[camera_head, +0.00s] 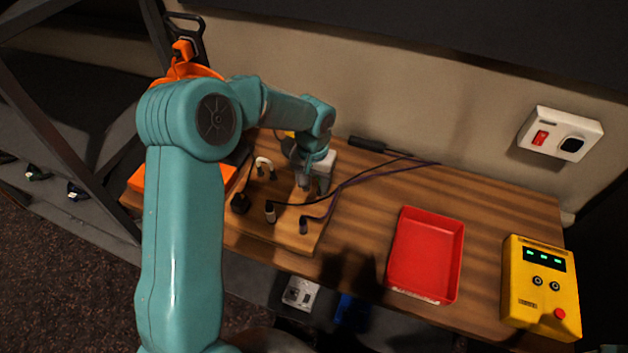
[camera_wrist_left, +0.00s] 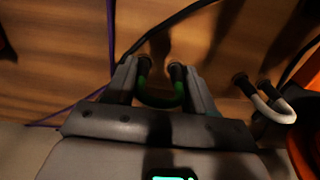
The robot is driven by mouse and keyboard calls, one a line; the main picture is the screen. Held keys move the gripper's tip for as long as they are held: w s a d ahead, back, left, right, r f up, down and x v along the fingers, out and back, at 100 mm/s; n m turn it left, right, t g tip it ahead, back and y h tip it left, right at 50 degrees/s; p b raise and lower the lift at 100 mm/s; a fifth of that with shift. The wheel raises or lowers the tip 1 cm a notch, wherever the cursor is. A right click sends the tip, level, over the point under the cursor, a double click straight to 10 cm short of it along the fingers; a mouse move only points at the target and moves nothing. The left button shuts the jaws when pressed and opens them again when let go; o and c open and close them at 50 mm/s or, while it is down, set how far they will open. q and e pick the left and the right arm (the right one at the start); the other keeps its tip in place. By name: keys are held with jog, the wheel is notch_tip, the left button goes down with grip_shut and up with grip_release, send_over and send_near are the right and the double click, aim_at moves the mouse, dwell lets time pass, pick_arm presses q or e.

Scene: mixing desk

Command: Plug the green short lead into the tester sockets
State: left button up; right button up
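The green short lead (camera_wrist_left: 160,98) is a U-shaped green loop with two black plug ends, seen in the left wrist view at the wooden board; whether its plugs sit in the board cannot be told. My left gripper (camera_wrist_left: 160,82) has one finger on each side of it, very close; whether they press on it is unclear. In the head view my left gripper (camera_head: 314,187) points down over the board, and the green lead is hidden there. The yellow tester (camera_head: 541,304) lies at the far right with two dark sockets and lit green digits. My right gripper is not in view.
The wooden board (camera_head: 270,229) also holds a white lead (camera_head: 264,161) and several dark plugs. Black and purple cables (camera_head: 372,177) run across the desk behind. A red tray (camera_head: 426,254) lies between board and tester. A wall socket (camera_head: 560,134) is above.

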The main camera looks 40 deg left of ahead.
pick_arm(q)
jog(key=c, duration=0.4)
jog(key=shift+r+p, duration=1.8)
jog(key=shift+r, duration=1.2)
